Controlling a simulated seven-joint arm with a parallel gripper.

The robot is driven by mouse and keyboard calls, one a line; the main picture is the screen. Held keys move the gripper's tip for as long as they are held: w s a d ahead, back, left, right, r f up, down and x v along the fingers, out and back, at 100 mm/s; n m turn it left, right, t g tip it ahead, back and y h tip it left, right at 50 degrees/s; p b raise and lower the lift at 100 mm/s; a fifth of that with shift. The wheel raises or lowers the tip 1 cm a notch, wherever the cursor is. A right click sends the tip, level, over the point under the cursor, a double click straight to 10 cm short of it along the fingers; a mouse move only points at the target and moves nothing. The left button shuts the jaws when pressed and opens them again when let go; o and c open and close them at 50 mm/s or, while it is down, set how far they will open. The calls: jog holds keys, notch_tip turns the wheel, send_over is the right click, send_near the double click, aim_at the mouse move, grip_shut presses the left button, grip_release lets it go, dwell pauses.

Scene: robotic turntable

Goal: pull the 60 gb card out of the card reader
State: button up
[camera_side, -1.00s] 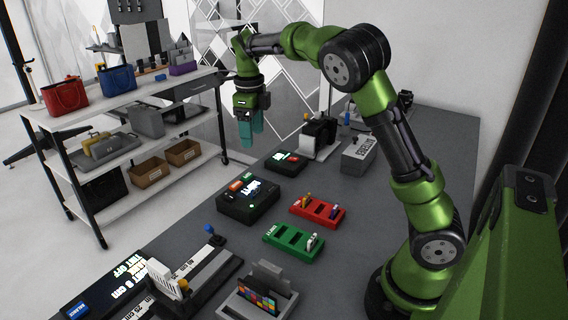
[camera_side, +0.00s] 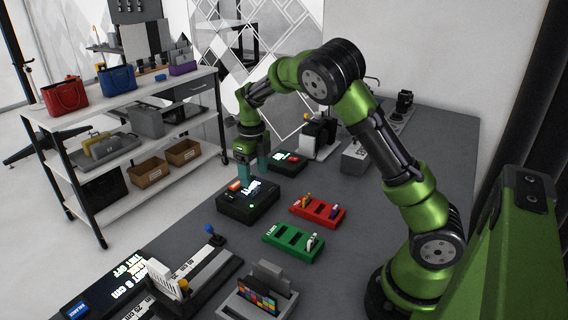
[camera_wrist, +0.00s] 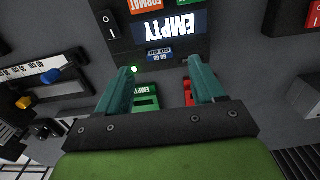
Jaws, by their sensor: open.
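The black card reader (camera_side: 235,208) sits on the grey bench in the side view, with lit text and coloured buttons on top. In the wrist view the reader (camera_wrist: 120,48) shows upside down, with an "EMPTY" display, a FORMAT button and a green light. A small blue label or card (camera_wrist: 159,55) shows at its near edge; its text is too small to read, so I cannot tell whether it is the 60 gb card. My gripper (camera_side: 252,172) is open and empty, pointing down above the reader's far edge. Its teal fingers (camera_wrist: 163,76) are spread in the wrist view.
A red tray (camera_side: 319,211) and a green tray (camera_side: 294,241), both with small cards standing in them, lie to the right and front of the reader. Another black device (camera_side: 287,161) is behind it. A grey card holder (camera_side: 260,290) stands in front.

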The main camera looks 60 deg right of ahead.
aim_at(255, 188)
jog(key=shift+f, duration=2.2)
jog(key=c, duration=1.1)
jog(key=shift+r, duration=2.5)
jog(key=shift+c, duration=0.5)
